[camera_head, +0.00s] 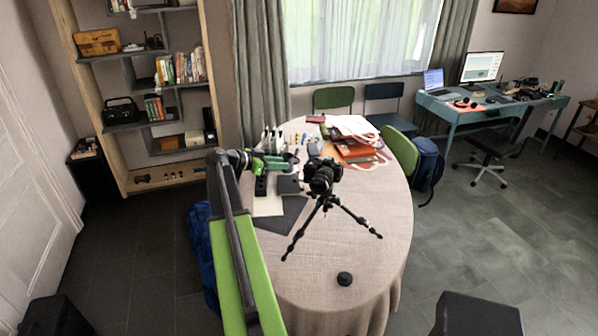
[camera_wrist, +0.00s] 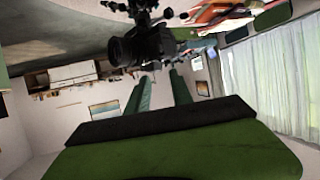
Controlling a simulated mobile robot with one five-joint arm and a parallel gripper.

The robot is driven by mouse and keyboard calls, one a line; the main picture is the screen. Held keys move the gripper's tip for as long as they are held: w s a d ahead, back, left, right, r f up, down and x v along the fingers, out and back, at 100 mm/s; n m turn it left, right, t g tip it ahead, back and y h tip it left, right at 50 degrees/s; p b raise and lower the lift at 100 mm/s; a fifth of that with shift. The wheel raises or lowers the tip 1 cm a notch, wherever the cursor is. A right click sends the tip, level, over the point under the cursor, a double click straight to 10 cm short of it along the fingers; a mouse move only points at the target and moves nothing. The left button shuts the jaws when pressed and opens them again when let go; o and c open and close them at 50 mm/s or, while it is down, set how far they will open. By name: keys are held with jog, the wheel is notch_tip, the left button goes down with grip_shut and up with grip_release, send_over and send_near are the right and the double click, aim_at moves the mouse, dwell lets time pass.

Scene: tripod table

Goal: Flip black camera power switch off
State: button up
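The black camera (camera_head: 320,174) sits on a black tripod (camera_head: 326,203) on the round cloth-covered table (camera_head: 385,225). In the wrist view, where the room appears upside down, the camera (camera_wrist: 142,46) is beyond my fingertips, with its lens toward the left. My gripper (camera_head: 292,161) is just left of the camera in the head view, at about its height. Its two green fingers (camera_wrist: 158,76) are apart with a visible empty gap between them. I cannot tell whether they touch the camera. The power switch is too small to make out in either view.
Papers and folders (camera_head: 358,142) lie behind the camera, and small bottles (camera_head: 270,138) stand at the table's back left. Dark flat items (camera_head: 284,218) lie left of the tripod. A small black round object (camera_head: 344,279) lies in front; the tabletop around it is clear.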

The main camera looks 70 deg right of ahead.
aim_at(305, 165)
jog(key=b+x, duration=0.3)
jog(key=x, duration=0.6)
jog(key=shift+d, duration=0.25)
jog(key=shift+s+f, duration=0.1)
